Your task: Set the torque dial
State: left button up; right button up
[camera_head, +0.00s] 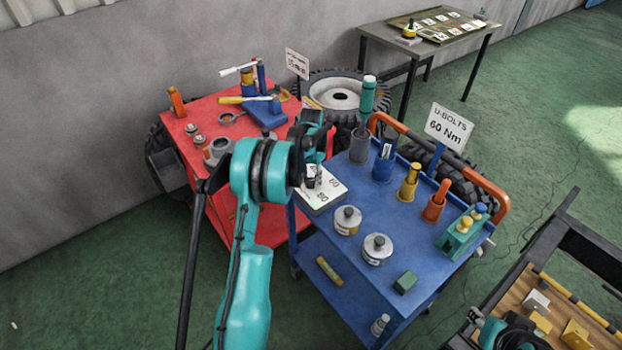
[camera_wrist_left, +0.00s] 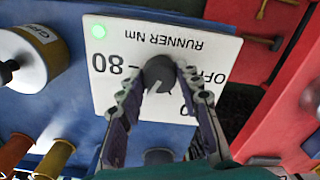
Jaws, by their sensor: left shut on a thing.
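The torque dial is a white panel (camera_wrist_left: 205,50) on the blue cart, marked "RUNNER Nm", with OFF and 80 readable and a lit green lamp at one corner. Its dark grey round knob (camera_wrist_left: 159,72) sits mid-panel. My left gripper (camera_wrist_left: 161,84) has its two fingers closed on either side of this knob. In the head view the panel (camera_head: 325,196) shows 60 and 80 beside my left gripper (camera_head: 312,177), which covers the knob. Where the knob's pointer stands cannot be told.
A sign (camera_head: 449,127) reads "U-BOLTS 60 Nm" behind the blue cart (camera_head: 335,267). A red cart (camera_head: 205,115) adjoins on the left.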

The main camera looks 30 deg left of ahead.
aim_at(311, 180)
pick_arm(q)
jog(key=shift+m, duration=0.6)
jog(key=o, duration=1.2)
jog(key=shift+c, duration=0.2)
notch_tip(311, 180, up, 12)
